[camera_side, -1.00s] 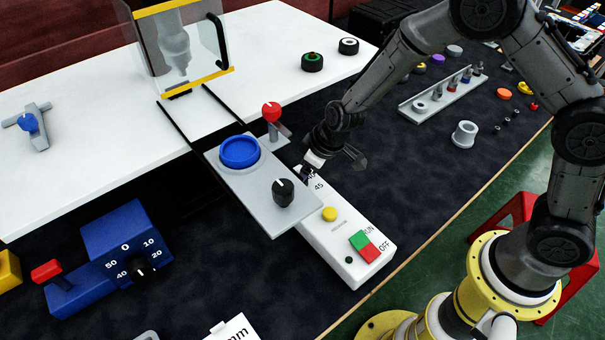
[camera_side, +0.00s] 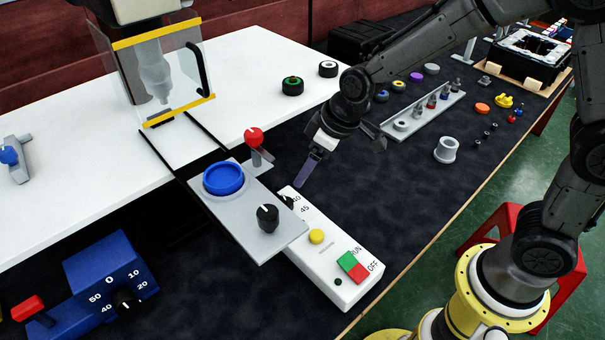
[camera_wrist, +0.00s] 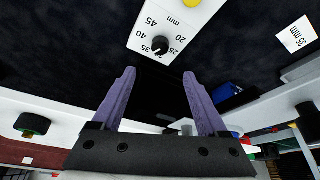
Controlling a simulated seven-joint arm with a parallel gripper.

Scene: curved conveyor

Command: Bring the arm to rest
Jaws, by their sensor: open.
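My gripper (camera_side: 304,184) is open and empty, with purple fingers pointing down. It hangs over the dark mat just beyond the far end of the white control box (camera_side: 322,262). The box has a yellow button (camera_side: 316,236), a green button (camera_side: 346,261) and a red button (camera_side: 358,272). In the wrist view my gripper (camera_wrist: 158,76) has its two fingers spread apart with nothing between them. The small black dial (camera_wrist: 160,45) on the numbered end of the box lies beyond the fingertips, apart from them.
A grey plate with a blue round button (camera_side: 223,178) and black knob (camera_side: 268,217) overlaps the box. A red-topped lever (camera_side: 254,137) stands left of my gripper. A grey tray (camera_side: 425,117) of small parts lies right. Open mat (camera_side: 350,190) lies between.

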